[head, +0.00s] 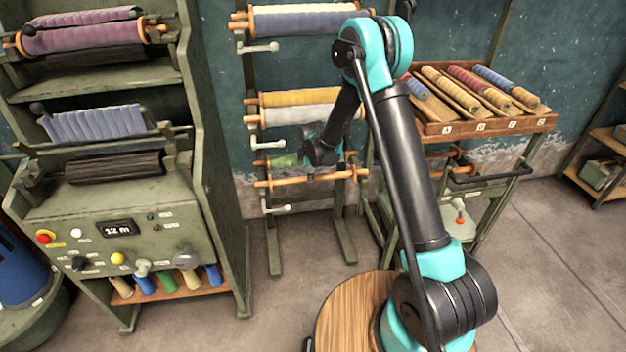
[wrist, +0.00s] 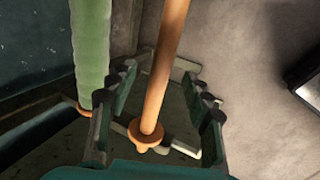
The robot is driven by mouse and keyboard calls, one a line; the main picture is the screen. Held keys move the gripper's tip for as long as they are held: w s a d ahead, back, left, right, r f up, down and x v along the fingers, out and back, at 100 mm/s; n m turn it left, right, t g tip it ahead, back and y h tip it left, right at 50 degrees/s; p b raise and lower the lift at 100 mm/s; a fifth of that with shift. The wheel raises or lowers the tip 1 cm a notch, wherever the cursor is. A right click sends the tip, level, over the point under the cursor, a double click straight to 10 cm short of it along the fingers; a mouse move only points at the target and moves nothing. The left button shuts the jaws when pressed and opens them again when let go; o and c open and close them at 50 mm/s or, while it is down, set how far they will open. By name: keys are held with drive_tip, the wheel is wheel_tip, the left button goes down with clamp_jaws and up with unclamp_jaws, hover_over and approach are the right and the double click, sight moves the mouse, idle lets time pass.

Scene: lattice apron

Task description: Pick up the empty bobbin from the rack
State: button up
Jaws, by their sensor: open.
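The empty bobbin, a bare orange-brown wooden rod with end flanges, lies across the low front of the rack in the head view (head: 285,181). In the wrist view the bobbin (wrist: 163,75) runs up the picture, its round flange near the bottom. My gripper (wrist: 160,82) is open, with one finger on each side of the rod in that view. I see no clear contact, and cannot tell how deep the rod sits between the fingers. In the head view my gripper (head: 314,158) is small and dark, just above the bobbin, partly hiding the rack behind.
A green-wound bobbin (wrist: 90,45) lies close to the left finger. The rack (head: 273,240) holds yellow, white and blue-grey rolls higher up. A machine with purple and blue rolls (head: 125,200) stands left. A trolley with a tray of bobbins (head: 455,127) stands right.

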drive_tip(key=shift+x, duration=3.45)
drive_tip(key=shift+s, duration=0.2)
drive_tip(key=shift+c, duration=0.3)
drive_tip(key=shift+a, duration=0.1)
clamp_jaws()
